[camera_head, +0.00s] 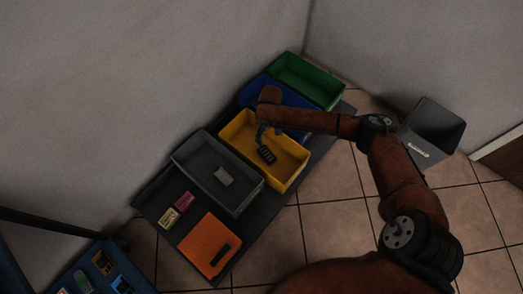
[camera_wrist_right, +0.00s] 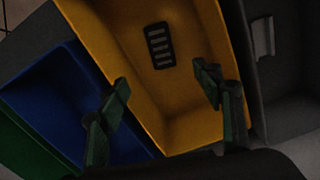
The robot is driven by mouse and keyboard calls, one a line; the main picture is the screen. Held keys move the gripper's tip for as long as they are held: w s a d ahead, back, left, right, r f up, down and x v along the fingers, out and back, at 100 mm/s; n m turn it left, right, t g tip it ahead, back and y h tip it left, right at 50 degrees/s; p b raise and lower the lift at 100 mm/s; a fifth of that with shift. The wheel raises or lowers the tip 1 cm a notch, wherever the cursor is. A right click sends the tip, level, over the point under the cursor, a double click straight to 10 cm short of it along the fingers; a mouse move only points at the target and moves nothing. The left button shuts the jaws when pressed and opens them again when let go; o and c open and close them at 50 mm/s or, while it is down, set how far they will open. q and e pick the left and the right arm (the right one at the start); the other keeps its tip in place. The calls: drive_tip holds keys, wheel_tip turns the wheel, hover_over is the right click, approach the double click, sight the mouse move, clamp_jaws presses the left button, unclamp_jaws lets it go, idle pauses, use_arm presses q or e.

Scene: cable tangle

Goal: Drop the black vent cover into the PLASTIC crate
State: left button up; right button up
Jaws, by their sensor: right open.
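The black vent cover (camera_head: 266,154), a small slotted plate, shows inside the yellow crate (camera_head: 288,162). In the right wrist view the vent cover (camera_wrist_right: 160,46) lies against the yellow inside of the crate (camera_wrist_right: 195,115), beyond my fingertips and apart from them. My right gripper (camera_head: 262,134) is over the yellow crate; its two green-grey fingers (camera_wrist_right: 163,84) are spread wide with nothing between them. I cannot read a label that tells which crate is the PLASTIC one. My left gripper is not in view.
A grey crate (camera_head: 200,184) holding a light grey piece (camera_head: 223,176) stands on one side of the yellow one. Blue (camera_head: 248,97) and green (camera_head: 305,75) crates stand on the other. A grey bin (camera_head: 435,120) stands at right.

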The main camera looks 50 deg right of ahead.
wheel_tip(320, 180, up, 12)
idle(0.6)
idle(0.5)
